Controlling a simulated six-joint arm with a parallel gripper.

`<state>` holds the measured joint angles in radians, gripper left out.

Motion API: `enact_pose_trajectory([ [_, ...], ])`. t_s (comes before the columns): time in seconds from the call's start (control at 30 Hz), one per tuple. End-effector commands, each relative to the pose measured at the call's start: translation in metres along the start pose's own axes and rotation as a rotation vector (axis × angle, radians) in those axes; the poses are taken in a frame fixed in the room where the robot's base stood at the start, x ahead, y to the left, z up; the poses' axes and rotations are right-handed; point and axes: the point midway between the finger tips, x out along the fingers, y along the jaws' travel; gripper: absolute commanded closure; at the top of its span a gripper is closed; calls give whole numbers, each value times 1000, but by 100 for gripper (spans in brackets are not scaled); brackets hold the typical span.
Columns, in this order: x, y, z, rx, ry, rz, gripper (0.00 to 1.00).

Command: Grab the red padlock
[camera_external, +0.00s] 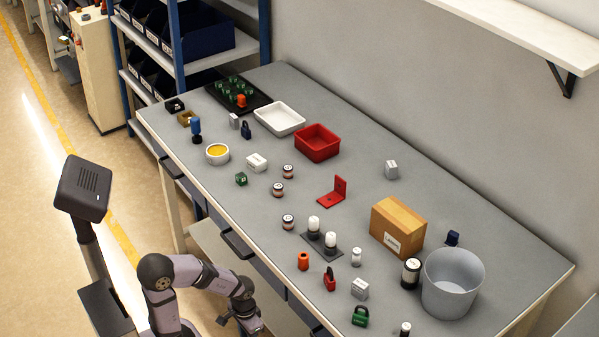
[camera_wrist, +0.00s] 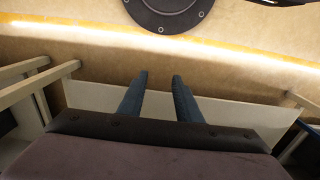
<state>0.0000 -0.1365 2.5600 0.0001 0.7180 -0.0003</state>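The red padlock (camera_external: 329,280) stands on the grey workbench, near its front edge, with a dark shackle on top. In the external view my gripper (camera_external: 240,320) is off the front edge of the bench, left of and lower in the picture than the padlock, and well apart from it. In the wrist view my gripper (camera_wrist: 160,77) points down towards the floor, with its two fingers apart and nothing between them. The padlock does not show in the wrist view.
An orange cylinder (camera_external: 303,261) stands left of the padlock, a silver block (camera_external: 360,289) right, and a green padlock (camera_external: 360,316) lower right. A dark plate with white-topped parts (camera_external: 330,241) lies behind. A cardboard box (camera_external: 384,240) and grey bin (camera_external: 437,298) stand further right.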

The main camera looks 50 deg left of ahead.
Motion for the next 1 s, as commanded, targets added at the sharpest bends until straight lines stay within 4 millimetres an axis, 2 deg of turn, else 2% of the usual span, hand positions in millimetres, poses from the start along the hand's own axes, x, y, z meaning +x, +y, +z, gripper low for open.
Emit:
enact_pose_trajectory([
  [0.07, 0, 0, 0, 0, 0, 0, 69],
  [0.17, 0, 0, 0, 0, 0, 0, 47],
  [0.2, 0, 0, 0, 0, 0, 0, 44],
  [0.47, 0, 0, 0, 0, 1, 1, 44],
  [0.6, -4, 13, -7, 9, 18, 21, 44],
  [0.67, -7, 26, -14, 15, 37, 41, 44],
  [0.77, -15, 59, -30, 27, 84, 93, 44],
  [0.87, -26, 104, -46, 32, 143, 160, 44],
  [1.0, -43, 174, -64, 19, 238, 251, 44],
])
